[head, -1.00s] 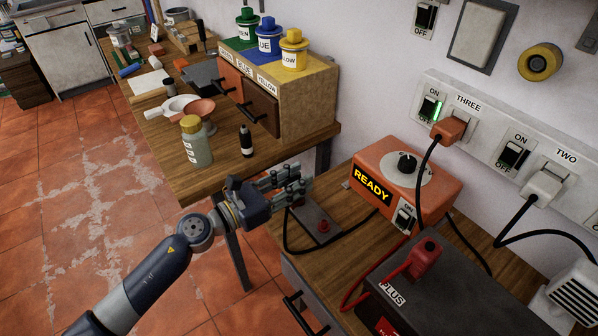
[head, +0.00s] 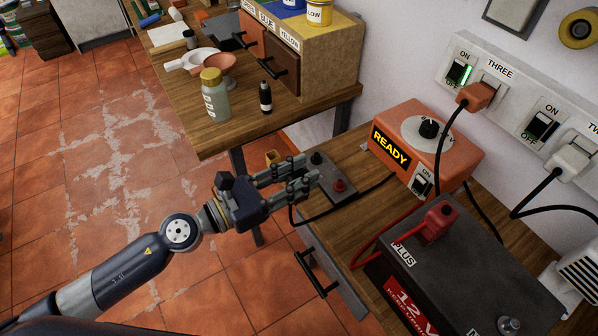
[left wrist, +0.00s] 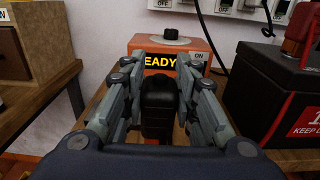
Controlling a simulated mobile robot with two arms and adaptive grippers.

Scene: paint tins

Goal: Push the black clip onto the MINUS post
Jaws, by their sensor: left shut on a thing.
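My left gripper (head: 312,176) is shut on the black clip (left wrist: 158,100), which stands upright between the fingers in the left wrist view. In the head view the fingers mostly hide the clip; a black cable runs from there toward the charger. The gripper is beside a dark plate (head: 325,172) with a black knob and a red knob. The dark battery (head: 460,270) is at the lower right. Its metal MINUS post (head: 508,325) is bare at the bottom edge, with its label cut off. A red clip (head: 438,222) sits at the PLUS end. My right gripper is not in view.
The orange charger (head: 440,150) reads READY and stands behind the battery, near the wall sockets. A drawer handle (head: 315,272) sticks out below the bench. Another bench with bottles (head: 214,95) stands to the left.

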